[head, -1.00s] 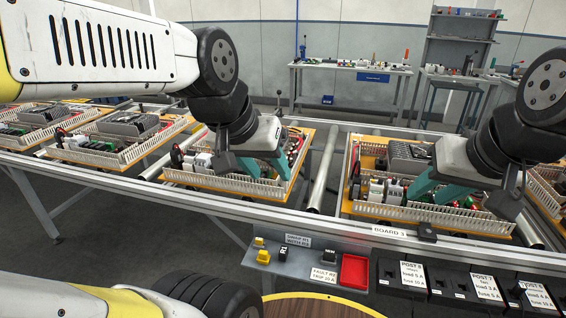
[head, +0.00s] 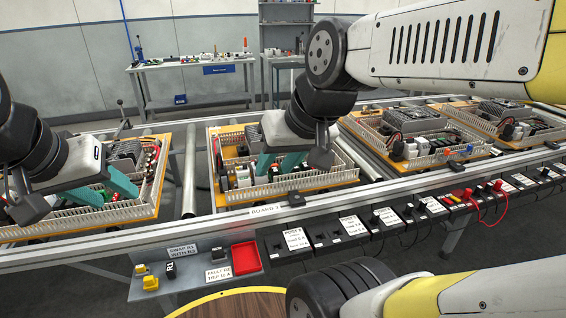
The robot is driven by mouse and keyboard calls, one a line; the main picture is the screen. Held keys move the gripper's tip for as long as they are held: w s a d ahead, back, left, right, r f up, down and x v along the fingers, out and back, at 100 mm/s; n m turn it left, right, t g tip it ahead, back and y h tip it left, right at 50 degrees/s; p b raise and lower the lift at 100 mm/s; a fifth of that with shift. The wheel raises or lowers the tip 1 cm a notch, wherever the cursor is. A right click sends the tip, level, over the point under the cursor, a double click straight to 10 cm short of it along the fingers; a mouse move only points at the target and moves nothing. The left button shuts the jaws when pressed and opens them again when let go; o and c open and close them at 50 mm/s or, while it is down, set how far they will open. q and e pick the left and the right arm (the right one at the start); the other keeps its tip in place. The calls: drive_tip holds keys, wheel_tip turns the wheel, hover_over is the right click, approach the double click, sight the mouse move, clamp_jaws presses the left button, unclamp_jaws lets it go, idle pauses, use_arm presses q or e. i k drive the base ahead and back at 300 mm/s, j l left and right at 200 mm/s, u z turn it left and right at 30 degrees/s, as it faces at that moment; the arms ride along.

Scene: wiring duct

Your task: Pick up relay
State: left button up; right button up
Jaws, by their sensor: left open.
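Small dark relay-like blocks sit on the grey shelf at the front of the line. One, marked R1 (head: 171,270), stands at the left, and another dark block (head: 218,254) stands behind the fault card. My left gripper (head: 101,190) is open, its teal fingers apart over the left board (head: 100,219). My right gripper (head: 280,164) has its teal fingers apart over the board labelled Board 3 (head: 240,196); I see nothing between them. Both grippers hide parts of the boards below, so relays there cannot be made out.
A red tray (head: 247,257) sits right of the cards on the shelf. Yellow blocks (head: 150,283) stand at its left. Black labelled posts (head: 330,237) line the front rail to the right. White ducts edge the boards. Another populated board (head: 415,147) lies right.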

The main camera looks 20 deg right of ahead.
sight(303, 167)
drive_tip(key=i+l+u, duration=0.1)
drive_tip(key=l, duration=0.25)
drive_tip(key=i+l+u, duration=0.1)
drive_tip(key=l, duration=0.25)
drive_tip(key=i+l+u, duration=0.1)
drive_tip(key=i+l, duration=0.15)
drive_tip(key=l, duration=0.15)
drive_tip(key=i+l+u, duration=0.1)
drive_tip(key=l, duration=0.3)
